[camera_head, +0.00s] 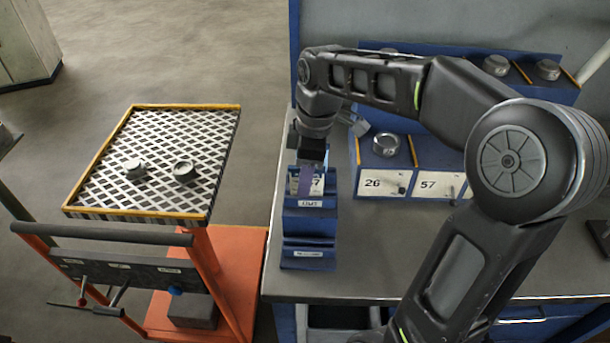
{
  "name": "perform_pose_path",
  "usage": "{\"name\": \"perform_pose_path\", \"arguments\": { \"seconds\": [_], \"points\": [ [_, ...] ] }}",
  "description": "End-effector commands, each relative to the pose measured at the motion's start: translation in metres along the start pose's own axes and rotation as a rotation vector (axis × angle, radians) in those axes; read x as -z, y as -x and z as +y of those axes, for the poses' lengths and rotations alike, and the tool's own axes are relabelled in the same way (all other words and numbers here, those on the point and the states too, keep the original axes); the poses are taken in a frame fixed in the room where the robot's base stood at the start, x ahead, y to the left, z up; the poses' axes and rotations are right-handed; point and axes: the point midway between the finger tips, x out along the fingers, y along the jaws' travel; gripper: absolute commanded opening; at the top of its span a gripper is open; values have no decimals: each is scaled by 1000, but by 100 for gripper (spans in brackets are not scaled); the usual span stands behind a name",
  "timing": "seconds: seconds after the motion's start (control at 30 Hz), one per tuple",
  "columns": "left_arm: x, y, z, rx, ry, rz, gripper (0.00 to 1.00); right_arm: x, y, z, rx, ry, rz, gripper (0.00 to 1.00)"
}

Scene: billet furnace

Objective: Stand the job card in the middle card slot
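The job card (318,184), white with dark digits ending in 7, stands roughly upright in the blue stepped card rack (308,224). It is just behind the rack's middle label (310,203), which looks like the middle slot; I cannot tell how deep it sits. My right gripper (306,180) reaches down from above at the card. A narrow purplish finger covers part of the card's face. The other finger is hidden behind, so I cannot tell whether the grip is shut or loosened. My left gripper is not in view.
A blue holder with panels marked 26 (372,184) and 57 (427,183) stands right of the rack, with a metal ring (386,145) on top. Grey parts sit on a back shelf (460,58). An orange cart with a checkered tray (150,195) stands left, across a gap.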

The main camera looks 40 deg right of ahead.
Motion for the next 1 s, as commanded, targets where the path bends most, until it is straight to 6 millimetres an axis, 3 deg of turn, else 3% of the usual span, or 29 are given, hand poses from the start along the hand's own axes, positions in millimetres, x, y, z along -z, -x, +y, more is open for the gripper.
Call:
{"name": "perform_pose_path", "arguments": {
  "seconds": [0.27,0.63,1.0],
  "points": [
    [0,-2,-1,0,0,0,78,0,16,1,-4,0,2,34],
    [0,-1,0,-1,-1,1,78,0,73,0,-2,0,1,34],
    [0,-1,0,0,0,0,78,0,78,0,0,0,0,34]
  ]
}}
